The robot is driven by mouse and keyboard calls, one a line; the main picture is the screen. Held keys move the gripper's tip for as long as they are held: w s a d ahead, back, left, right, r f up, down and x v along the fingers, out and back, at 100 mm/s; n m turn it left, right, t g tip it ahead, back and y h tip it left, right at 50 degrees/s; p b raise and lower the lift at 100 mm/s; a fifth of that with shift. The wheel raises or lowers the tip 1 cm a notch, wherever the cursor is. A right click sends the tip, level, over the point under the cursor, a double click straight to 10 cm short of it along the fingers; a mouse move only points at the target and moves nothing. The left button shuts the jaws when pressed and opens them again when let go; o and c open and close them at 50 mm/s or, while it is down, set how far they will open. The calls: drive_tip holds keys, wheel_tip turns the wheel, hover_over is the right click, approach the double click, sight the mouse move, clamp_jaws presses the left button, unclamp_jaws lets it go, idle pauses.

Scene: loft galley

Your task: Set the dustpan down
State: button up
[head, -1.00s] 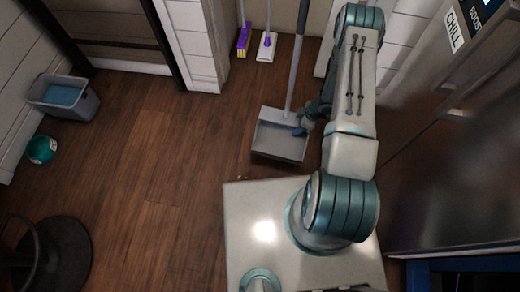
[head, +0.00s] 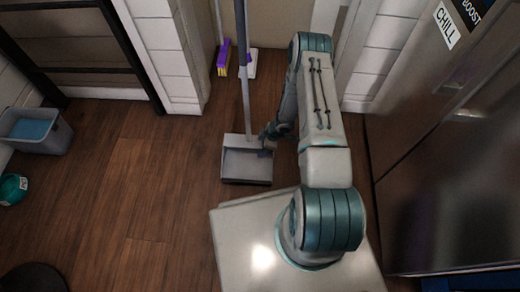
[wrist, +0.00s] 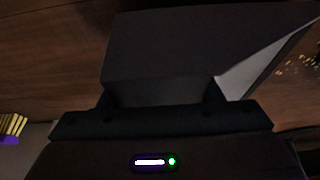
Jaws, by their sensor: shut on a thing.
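The grey dustpan (head: 247,166) is in the middle of the head view, its open pan facing up and its long handle (head: 242,70) standing nearly upright. My gripper (head: 270,136) is at the pan's right rear, low by the foot of the handle, and is shut on the dustpan. My arm partly hides the fingers. In the wrist view a dark block-like part of the dustpan (wrist: 190,45) fills the space before the jaws, with a paler grey face (wrist: 262,68) at its right. I cannot tell whether the pan touches the floor or hangs just above it.
A purple brush with yellow bristles (head: 222,62) and a white-headed mop (head: 249,64) stand by the back wall. A grey bucket (head: 38,140) and a teal tub (head: 10,189) are at the left. Wooden floor (head: 140,190) is clear left of the pan. A steel fridge (head: 450,170) stands right.

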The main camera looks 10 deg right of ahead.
drive_tip(key=shift+f+b, duration=1.25)
drive_tip(key=shift+f, duration=0.7)
drive_tip(key=shift+f, duration=0.2)
drive_tip(key=o, duration=1.3)
drive_tip(key=shift+r, duration=0.15)
